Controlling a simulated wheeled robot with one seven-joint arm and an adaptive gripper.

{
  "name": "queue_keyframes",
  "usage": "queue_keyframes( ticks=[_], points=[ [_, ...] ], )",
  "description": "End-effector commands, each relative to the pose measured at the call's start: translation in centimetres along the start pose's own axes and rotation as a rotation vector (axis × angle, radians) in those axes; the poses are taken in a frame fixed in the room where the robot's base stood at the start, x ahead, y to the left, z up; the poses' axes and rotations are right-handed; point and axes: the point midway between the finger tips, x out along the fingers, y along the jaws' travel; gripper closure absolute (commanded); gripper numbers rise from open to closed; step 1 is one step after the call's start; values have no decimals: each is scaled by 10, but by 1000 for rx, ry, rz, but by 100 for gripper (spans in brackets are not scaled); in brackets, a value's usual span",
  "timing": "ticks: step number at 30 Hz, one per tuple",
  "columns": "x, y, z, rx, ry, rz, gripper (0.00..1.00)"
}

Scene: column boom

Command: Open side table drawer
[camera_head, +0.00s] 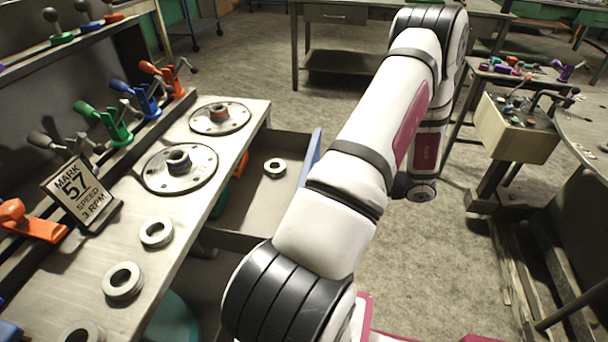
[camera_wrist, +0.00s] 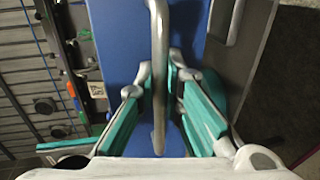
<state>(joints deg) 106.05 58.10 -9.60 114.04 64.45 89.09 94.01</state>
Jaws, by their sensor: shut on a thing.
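The side table (camera_head: 185,215) has a metal top and stands at the left of the head view. Its drawer (camera_head: 255,200) stands out from under the top, with its inside showing. A blue drawer front (camera_head: 312,158) is partly hidden behind my arm. In the wrist view the blue front (camera_wrist: 112,35) fills the middle, with a metal bar handle (camera_wrist: 158,35) running along it. My gripper (camera_wrist: 162,78), with green fingers, is shut on this handle. My gripper is hidden in the head view.
A metal ring (camera_head: 275,167) lies in the drawer, with orange and green items partly hidden under the tabletop. Round plates (camera_head: 180,168) and a sign (camera_head: 80,190) are on top. A cart (camera_head: 515,130) stands right. Open floor (camera_head: 430,260) lies between.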

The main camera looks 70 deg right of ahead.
Motion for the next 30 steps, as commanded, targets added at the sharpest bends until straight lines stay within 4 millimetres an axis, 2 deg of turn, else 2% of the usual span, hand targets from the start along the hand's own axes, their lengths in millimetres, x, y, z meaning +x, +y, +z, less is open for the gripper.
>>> queue_keyframes(
  ticks=[3,10,16,26,27,28,30],
  points=[
    [-19,-3,0,2,-2,0,100],
    [-41,-8,0,1,-1,1,100],
    [-48,-10,0,0,-1,0,100],
    [-48,-11,0,0,-1,0,100],
    [-48,-11,0,0,-1,0,87],
    [-48,-11,0,0,-1,0,83],
    [-48,-11,0,0,-1,0,83]
  ],
)
